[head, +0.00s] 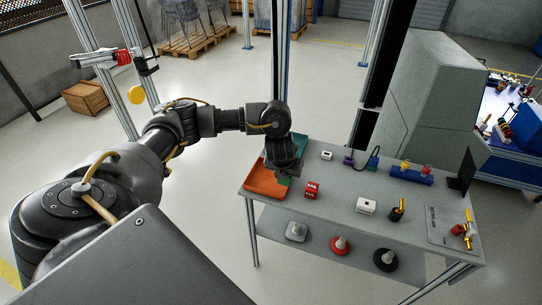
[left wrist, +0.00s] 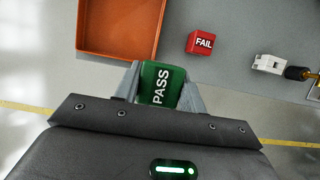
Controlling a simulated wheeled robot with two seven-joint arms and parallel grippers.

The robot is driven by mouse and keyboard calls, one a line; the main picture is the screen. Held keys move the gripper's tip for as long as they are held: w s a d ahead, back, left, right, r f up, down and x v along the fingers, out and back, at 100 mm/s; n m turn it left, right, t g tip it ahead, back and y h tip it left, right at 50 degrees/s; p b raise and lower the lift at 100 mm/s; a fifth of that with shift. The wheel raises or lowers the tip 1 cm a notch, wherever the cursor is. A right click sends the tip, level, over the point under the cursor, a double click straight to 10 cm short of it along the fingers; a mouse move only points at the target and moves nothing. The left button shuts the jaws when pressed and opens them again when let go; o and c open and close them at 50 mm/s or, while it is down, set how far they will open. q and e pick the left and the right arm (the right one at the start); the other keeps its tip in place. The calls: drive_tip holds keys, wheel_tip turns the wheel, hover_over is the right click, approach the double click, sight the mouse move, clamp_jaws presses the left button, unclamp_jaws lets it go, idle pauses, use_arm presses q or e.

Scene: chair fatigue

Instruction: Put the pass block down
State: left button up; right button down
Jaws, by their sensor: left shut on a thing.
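My left gripper (left wrist: 163,92) is shut on the green pass block (left wrist: 161,83), which has "PASS" in white letters. In the left wrist view the block sits between the two fingers, near the table's edge, and an orange tray (left wrist: 122,52) lies above it in the picture. In the head view the gripper (head: 285,172) is over the tray area at the table's left end, and only a bit of green shows under it. The red fail block (head: 311,190) stands on the table right of the orange tray (head: 265,180). My right gripper is in neither view.
The grey table (head: 335,205) also holds a white box (head: 366,206), a black and brass fitting (head: 398,209), a blue rack (head: 411,174) and a dark upright panel (head: 461,173). Weights stand on the lower shelf (head: 315,240). Bare tabletop lies around the fail block.

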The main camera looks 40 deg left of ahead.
use_arm(q)
drive_tip(key=w+a+f+b, duration=0.1)
drive_tip(key=a+f+b, duration=0.1)
drive_tip(key=a+f, duration=0.1)
drive_tip(key=w+a+f+b, duration=0.2)
drive_tip(key=a+b, duration=0.1)
drive_tip(key=w+a+f+b, duration=0.2)
drive_tip(key=a+f+b, duration=0.1)
drive_tip(key=a, duration=0.1)
drive_tip(key=shift+a+f, duration=0.1)
drive_tip(key=shift+f, duration=0.25)
drive_tip(key=shift+w+a+f, duration=0.1)
drive_tip(key=shift+w+a, duration=0.1)
drive_tip(key=shift+a, duration=0.15)
wheel_tip(320, 180, down, 3)
drive_tip(key=shift+a+r+b, duration=0.1)
drive_tip(key=shift+a+b, duration=0.05)
drive_tip(key=shift+b, duration=0.8)
drive_tip(key=shift+w+a+f, duration=0.1)
drive_tip(key=shift+f, duration=0.4)
